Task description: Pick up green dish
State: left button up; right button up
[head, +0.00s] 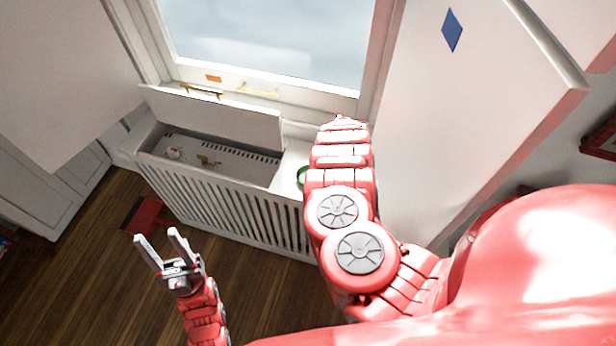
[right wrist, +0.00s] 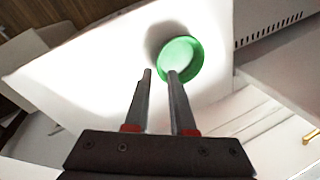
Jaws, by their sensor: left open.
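The green dish (head: 301,175) sits on the white top of the radiator cover below the window, mostly hidden behind my right arm in the head view. In the right wrist view the round green dish (right wrist: 188,50) lies on the white surface just beyond the fingertips. My right gripper (right wrist: 160,73) is open, its fingers apart. One fingertip overlaps the dish's near rim in the picture; I cannot tell if it touches. My left gripper (head: 158,240) is open and empty, over the wood floor, well away from the dish.
The slatted white radiator cover (head: 222,212) has a raised lid (head: 215,116) and an open recess with small items inside. A window (head: 270,40) is behind it. A white panel (head: 465,110) stands at right. A dark red object (head: 146,216) lies on the floor.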

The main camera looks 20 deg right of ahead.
jog(key=shift+x, duration=2.05)
jog(key=shift+f, duration=0.25)
jog(key=shift+a, duration=0.1)
grip_shut()
